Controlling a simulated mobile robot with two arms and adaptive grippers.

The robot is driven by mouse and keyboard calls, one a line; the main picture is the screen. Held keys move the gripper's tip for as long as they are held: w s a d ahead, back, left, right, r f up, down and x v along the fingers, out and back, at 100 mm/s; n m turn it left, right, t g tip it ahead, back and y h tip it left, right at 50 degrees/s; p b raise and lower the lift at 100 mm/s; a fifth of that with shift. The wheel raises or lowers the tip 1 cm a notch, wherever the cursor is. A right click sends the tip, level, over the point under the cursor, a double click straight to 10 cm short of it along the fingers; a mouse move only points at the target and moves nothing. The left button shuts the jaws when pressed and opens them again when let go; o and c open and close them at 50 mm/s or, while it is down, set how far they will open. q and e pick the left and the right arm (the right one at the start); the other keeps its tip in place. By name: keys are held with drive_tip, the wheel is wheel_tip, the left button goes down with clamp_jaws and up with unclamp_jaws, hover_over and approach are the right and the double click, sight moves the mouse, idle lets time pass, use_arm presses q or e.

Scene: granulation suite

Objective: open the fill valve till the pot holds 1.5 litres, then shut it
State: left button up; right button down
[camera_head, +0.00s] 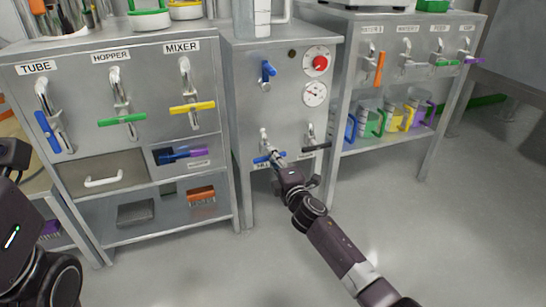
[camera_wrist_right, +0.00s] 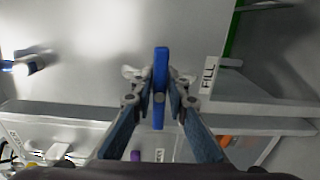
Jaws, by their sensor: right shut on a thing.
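The fill valve's blue lever (camera_head: 267,157) is on the lower front of the middle steel cabinet and lies roughly level, crosswise to its pipe. My right gripper (camera_head: 279,162) reaches it from the front. In the right wrist view the blue lever (camera_wrist_right: 160,62) stands between the two fingers of my right gripper (camera_wrist_right: 160,98), which are shut on it, beside the FILL label (camera_wrist_right: 209,76). A pale graduated jug (camera_head: 255,18) stands on the cabinet, cut off by the top edge; I cannot read a level in it. Parts of my left arm show at the left edge; its gripper does not.
A black-handled valve (camera_head: 316,146) sits just right of the fill valve. Above are a blue-handled tap (camera_head: 267,70), a red knob (camera_head: 319,63) and a dial gauge (camera_head: 315,94). TUBE, HOPPER and MIXER valves line the left cabinet (camera_head: 85,92). The floor (camera_head: 205,265) in front is clear.

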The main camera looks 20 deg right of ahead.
drive_tip(key=shift+d, duration=0.1)
idle(0.3)
drive_tip(key=c, duration=1.9)
unclamp_jaws()
drive_tip(key=s, duration=1.2)
drive_tip(key=shift+d, duration=0.2)
